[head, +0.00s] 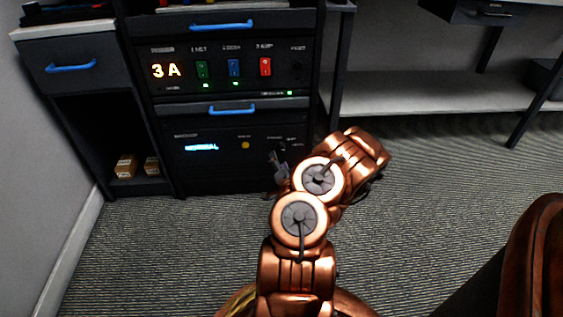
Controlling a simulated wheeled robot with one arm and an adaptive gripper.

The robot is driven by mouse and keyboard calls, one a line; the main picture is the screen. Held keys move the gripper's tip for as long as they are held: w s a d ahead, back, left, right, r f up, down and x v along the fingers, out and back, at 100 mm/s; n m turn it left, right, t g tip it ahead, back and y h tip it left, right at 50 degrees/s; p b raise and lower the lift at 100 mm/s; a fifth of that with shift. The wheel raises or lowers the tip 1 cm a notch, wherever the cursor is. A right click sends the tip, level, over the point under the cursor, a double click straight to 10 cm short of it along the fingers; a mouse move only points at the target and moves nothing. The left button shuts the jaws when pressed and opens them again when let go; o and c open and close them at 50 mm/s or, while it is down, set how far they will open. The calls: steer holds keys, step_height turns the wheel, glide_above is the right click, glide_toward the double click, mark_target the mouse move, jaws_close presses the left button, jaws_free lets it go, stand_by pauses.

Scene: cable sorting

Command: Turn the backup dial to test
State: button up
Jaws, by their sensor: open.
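The backup panel (215,167) is the lower dark panel of the rack, with a lit blue display (201,147) that seems to read "NORMAL" and a small amber light (245,145). The dial is at the panel's right side, largely hidden by my gripper (278,166), so its setting cannot be read. My gripper is open at the dial's place, in front of the panel. Whether it touches the dial cannot be told. My copper arm hides the panel's lower right corner.
Above is a power panel (165,88) showing "3A", with green (202,69), blue (234,67) and red (265,66) switches. Blue-handled drawers (232,108) adjoin it. Small boxes (126,166) sit in the left cubby. A grey shelf (430,95) stands right; carpet (430,200) is open.

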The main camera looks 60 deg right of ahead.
mark_target(281, 149)
steer(key=shift+m+h, duration=0.5)
steer(key=shift+h, duration=0.1)
steer(key=d+b, duration=0.1)
steer(key=w+d+f+b, duration=0.1)
steer(key=d, duration=0.1)
steer(key=w+d+b, duration=0.1)
steer(key=d+b, duration=0.1)
steer(key=shift+w+d+f, duration=0.15)
steer(key=shift+d+f, duration=0.1)
steer(key=shift+f, duration=0.1)
steer(key=shift+w+d+r+b, duration=0.15)
steer(key=shift+w+d+b, duration=0.15)
steer(key=shift+w+d, duration=0.25)
steer(key=shift+c, duration=0.2)
steer(key=c, duration=1.1)
